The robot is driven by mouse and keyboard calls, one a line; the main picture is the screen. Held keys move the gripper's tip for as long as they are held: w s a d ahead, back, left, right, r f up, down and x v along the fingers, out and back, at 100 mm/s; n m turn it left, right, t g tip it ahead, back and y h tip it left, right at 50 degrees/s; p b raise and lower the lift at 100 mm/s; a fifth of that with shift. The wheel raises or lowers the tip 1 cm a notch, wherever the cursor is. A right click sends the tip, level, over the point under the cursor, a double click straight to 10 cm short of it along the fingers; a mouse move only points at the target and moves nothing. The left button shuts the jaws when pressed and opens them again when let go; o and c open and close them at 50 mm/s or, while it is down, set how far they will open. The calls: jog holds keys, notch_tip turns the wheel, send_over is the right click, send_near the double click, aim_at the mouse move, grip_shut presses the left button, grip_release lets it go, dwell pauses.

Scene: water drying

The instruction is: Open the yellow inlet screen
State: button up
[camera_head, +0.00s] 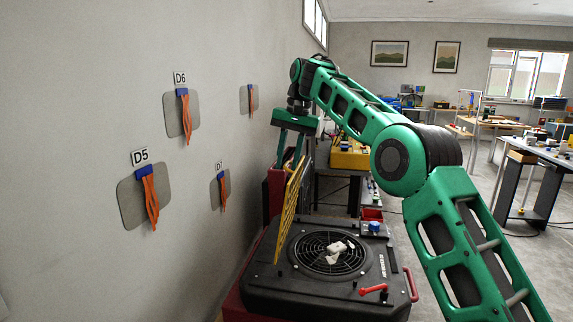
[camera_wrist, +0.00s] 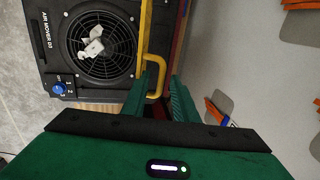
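The yellow inlet screen (camera_head: 290,207) stands swung up, nearly upright and slightly tilted, at the wall-side edge of the black air mover (camera_head: 375,300). The round fan grille (camera_head: 328,253) lies uncovered. My gripper (camera_head: 290,158) is at the screen's upper end, pointing down. In the wrist view, the screen shows edge-on as a yellow bar with a loop handle (camera_wrist: 160,78). My gripper's green fingers (camera_wrist: 159,100) are apart, with the handle's lower end near the left finger. I cannot tell whether they touch.
A crumpled white piece (camera_head: 338,252) lies on the grille. A red lever (camera_head: 373,290) and a blue knob (camera_head: 374,227) are on the air mover's top. The wall with grey plates and orange strips is close on the left. Workbenches stand farther back.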

jog(key=shift+d, duration=0.1)
jog(key=s+d+f, duration=0.2)
jog(key=d, duration=0.5)
jog(key=s+d+f, duration=0.1)
jog(key=d+f, duration=0.2)
jog(key=d, duration=0.5)
jog(key=s+d+f, duration=0.2)
jog(key=d+f, duration=0.7)
jog(key=f, duration=0.4)
jog(key=shift+d, duration=0.4)
jog(key=shift+c, duration=0.5)
